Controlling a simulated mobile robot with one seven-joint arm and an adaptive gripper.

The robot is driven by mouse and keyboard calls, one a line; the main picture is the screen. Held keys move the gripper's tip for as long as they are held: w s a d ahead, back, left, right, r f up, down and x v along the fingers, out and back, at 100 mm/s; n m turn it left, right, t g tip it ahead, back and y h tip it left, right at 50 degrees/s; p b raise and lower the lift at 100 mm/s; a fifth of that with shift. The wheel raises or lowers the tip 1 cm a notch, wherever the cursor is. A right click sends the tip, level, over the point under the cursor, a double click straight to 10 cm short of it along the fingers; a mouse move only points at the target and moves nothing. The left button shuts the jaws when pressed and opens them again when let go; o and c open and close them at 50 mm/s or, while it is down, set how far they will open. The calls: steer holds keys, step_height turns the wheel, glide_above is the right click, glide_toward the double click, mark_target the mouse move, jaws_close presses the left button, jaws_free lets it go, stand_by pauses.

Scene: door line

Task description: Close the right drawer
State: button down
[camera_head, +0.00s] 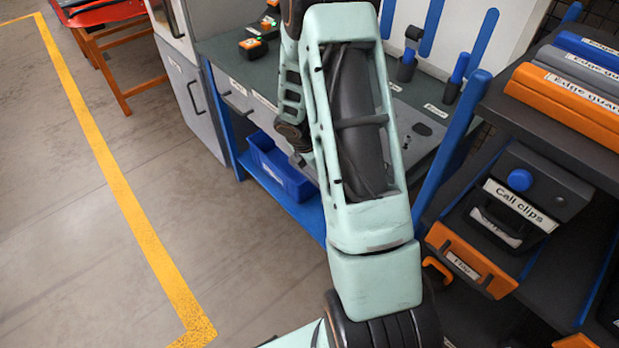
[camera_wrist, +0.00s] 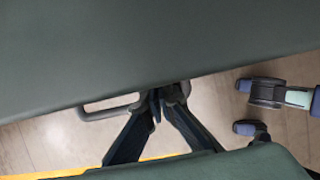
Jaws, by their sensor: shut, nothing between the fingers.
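In the wrist view, my gripper (camera_wrist: 157,100) is shut and empty, its fingertips together at a grey bar handle (camera_wrist: 105,110). The fingertips overlap the right part of the handle; I cannot tell whether they touch it. The handle sticks out from under the edge of a dark grey-green top (camera_wrist: 130,50), which hides the drawer's front. In the head view, the workbench (camera_head: 225,50) has pale drawer fronts with white labels (camera_head: 265,101) under its top. My arm covers the bench front farther right, so I cannot tell how far the right drawer is out.
A blue bin (camera_head: 280,170) sits on the bench's lower shelf. A grey cabinet (camera_head: 188,100) stands left of the bench.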

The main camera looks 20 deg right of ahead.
steer(key=shift+w+d, duration=0.25)
steer(key=shift+d, duration=0.55)
steer(key=shift+d+r, duration=0.1)
steer(key=shift+r, duration=0.1)
steer(key=a+p+v, duration=0.1)
steer(key=p+v, duration=0.6)
steer(key=v, duration=0.3)
steer(key=shift+f+p, duration=0.25)
steer(key=shift+p, duration=0.15)
